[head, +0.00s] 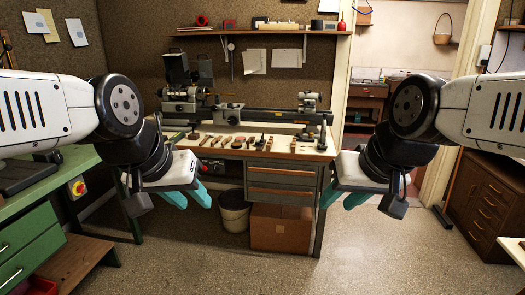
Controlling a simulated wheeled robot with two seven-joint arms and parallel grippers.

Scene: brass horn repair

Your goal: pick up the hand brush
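I cannot make out the hand brush for sure in the head view; the small tools (240,142) along the front of the workbench are too small to tell apart. My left gripper (188,198) hangs left of the bench's drawers, its teal fingers apart and nothing seen between them. My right gripper (343,197) hangs by the bench's right end, its teal fingers also apart and empty. Both are nearer to me than the bench and touch nothing that I can see.
The workbench (285,155) carries a lathe (265,115). Under it stand a bucket (234,212) and a cardboard box (281,229). A green cabinet (30,245) is at left, a wooden drawer cabinet (482,205) at right. The floor (350,260) in front is clear.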

